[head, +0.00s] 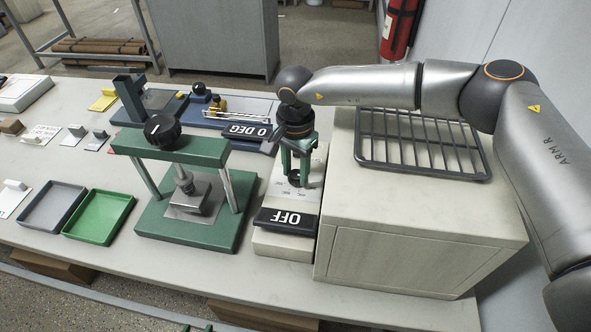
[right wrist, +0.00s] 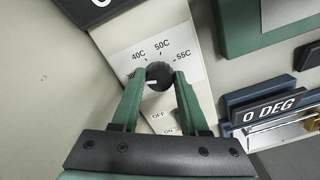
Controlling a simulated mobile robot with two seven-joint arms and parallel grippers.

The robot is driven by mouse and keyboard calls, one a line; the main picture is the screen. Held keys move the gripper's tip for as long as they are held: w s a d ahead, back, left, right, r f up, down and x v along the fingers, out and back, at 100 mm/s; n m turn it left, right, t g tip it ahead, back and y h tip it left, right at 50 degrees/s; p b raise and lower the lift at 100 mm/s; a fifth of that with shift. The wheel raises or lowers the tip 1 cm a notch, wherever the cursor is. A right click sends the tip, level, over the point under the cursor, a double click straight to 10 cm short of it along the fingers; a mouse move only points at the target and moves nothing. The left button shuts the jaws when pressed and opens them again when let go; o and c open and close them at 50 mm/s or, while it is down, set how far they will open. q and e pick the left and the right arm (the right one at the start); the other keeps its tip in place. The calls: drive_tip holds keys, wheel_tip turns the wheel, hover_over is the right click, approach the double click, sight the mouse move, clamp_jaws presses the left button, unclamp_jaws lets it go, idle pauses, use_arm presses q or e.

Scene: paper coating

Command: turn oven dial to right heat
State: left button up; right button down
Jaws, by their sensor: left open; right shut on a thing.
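The oven (head: 420,265) is a beige box at the table's right. Its control panel (head: 270,240) stands beside it with a black display (head: 285,221) reading OFF. The black dial (head: 294,178) shows clearly in the right wrist view (right wrist: 160,70), with marks 40C, 50C and 55C around it and a partly hidden mark at left. Its white pointer line lies toward the left, near that hidden mark. My right gripper (head: 298,172) points down over the panel, its green fingers shut on the dial's sides. Only the fingertips of my left gripper (head: 197,328) show at the bottom edge, apart and empty.
A wire rack (head: 425,165) lies on the oven. A green press (head: 160,239) stands left of the panel, and a 0 DEG display (head: 247,132) sits behind. Green (head: 98,241) and grey (head: 30,222) trays lie further left. ON and OFF labels (right wrist: 162,122) sit below the dial.

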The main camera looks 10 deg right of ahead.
sight(295, 175)
drive_tip(key=m+b, duration=0.2)
drive_tip(key=m, duration=0.2)
drive_tip(key=shift+f, duration=0.1)
drive_tip(key=m+b, duration=0.2)
drive_tip(key=m, duration=0.3)
drive_tip(key=shift+w, duration=0.1)
drive_tip(key=shift+m+b, duration=0.3)
idle(0.3)
drive_tip(key=shift+c, duration=2.1)
unclamp_jaws()
drive_tip(key=shift+r, duration=0.25)
wheel_tip(295, 175, up, 12)
drive_tip(key=shift+r+b, duration=0.15)
drive_tip(key=shift+b, duration=0.25)
drive_tip(key=shift+a, duration=0.1)
